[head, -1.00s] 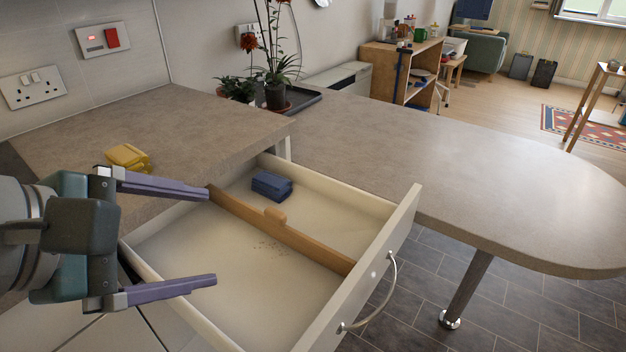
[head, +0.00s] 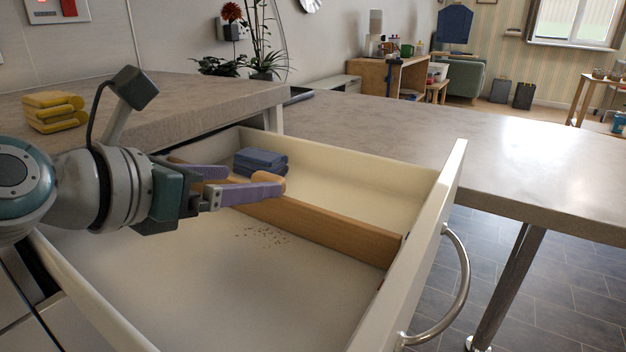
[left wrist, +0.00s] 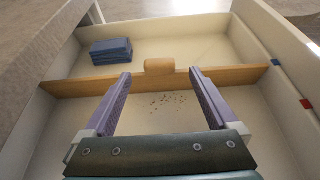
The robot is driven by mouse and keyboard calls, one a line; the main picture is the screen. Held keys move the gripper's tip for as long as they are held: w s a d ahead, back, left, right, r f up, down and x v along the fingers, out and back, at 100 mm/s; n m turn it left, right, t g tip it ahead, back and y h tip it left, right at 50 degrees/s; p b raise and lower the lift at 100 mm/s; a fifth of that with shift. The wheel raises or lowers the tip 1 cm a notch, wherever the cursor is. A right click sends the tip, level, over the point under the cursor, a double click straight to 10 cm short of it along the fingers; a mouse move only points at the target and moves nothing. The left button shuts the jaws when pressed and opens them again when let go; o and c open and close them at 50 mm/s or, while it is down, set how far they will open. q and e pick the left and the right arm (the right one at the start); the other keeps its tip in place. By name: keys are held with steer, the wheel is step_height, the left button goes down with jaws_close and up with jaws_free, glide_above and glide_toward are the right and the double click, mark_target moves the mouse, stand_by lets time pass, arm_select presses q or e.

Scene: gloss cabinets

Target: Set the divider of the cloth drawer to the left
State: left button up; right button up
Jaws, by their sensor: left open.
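The cloth drawer (head: 75,285) is pulled open. Its wooden divider (head: 335,230) runs across the inside, with a raised rounded tab (head: 268,179) on top; the tab also shows in the left wrist view (left wrist: 160,66). A folded blue cloth (head: 260,162) lies in the far compartment, beyond the divider. My left gripper (head: 250,182) is open above the drawer. In the left wrist view its fingertips (left wrist: 160,76) lie either side of the tab, just short of it; contact cannot be told. My right gripper is not in view.
Crumbs (head: 262,236) lie on the near compartment's floor. Blue (left wrist: 276,62) and red (left wrist: 306,104) marks sit on a drawer wall. Yellow folded cloths (head: 54,111) lie on the left counter. A long worktop (head: 400,135) runs behind the drawer; a metal handle (head: 461,285) curves off its front.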

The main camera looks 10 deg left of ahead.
mark_target(261, 179)
arm_select(q)
steer(key=b+x, duration=0.1)
steer(key=x, duration=0.4)
steer(key=shift+a+b, duration=0.1)
steer(key=shift+b, duration=0.2)
steer(key=shift+c, duration=0.3)
jaws_close()
stand_by(0.3)
